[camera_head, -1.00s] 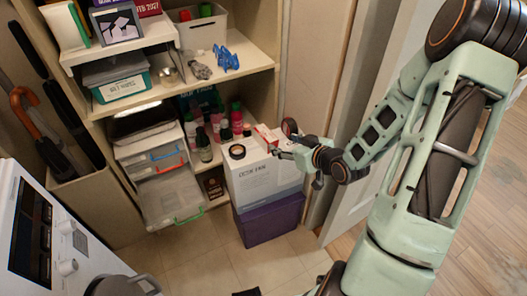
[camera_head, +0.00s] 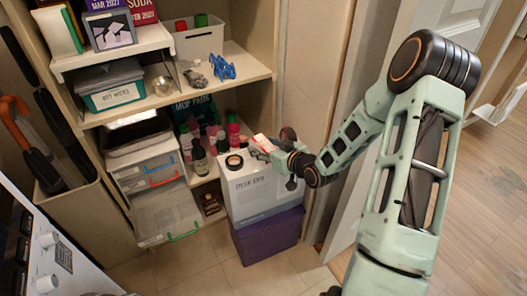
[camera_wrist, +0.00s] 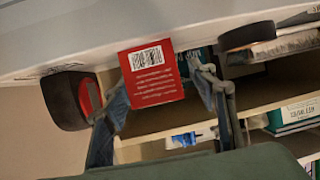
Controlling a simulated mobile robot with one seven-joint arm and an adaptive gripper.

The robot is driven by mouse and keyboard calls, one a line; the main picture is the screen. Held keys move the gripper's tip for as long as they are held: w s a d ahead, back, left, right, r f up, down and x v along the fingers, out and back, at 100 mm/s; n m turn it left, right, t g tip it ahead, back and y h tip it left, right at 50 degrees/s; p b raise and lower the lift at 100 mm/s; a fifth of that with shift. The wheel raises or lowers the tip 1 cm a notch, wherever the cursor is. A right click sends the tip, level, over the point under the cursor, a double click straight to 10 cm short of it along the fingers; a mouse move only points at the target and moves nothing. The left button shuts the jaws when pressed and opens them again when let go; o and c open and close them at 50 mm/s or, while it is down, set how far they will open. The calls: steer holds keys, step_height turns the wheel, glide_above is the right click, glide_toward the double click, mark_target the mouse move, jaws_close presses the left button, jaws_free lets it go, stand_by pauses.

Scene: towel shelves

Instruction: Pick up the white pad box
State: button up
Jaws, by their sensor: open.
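A small white box with red on it (camera_head: 261,143) lies on top of a larger white carton (camera_head: 258,197); it seems to be the pad box. In the wrist view, its red end face with a barcode (camera_wrist: 152,73) sits between the fingers. My gripper (camera_wrist: 168,92) is open, with one finger on each side of this face; I cannot tell whether they touch it. In the head view, my gripper (camera_head: 268,153) reaches in from the right and partly hides the small box.
A dark round item with red (camera_wrist: 70,99) lies close by. The carton rests on a purple box (camera_head: 268,236). Bottles (camera_head: 198,158) stand on the shelf to the left.

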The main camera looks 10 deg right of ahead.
steer(key=shift+w+a+f, duration=0.25)
steer(key=shift+w, duration=0.25)
steer(key=c, duration=1.2)
steer(key=shift+c, duration=0.2)
steer(key=shift+r, duration=0.2)
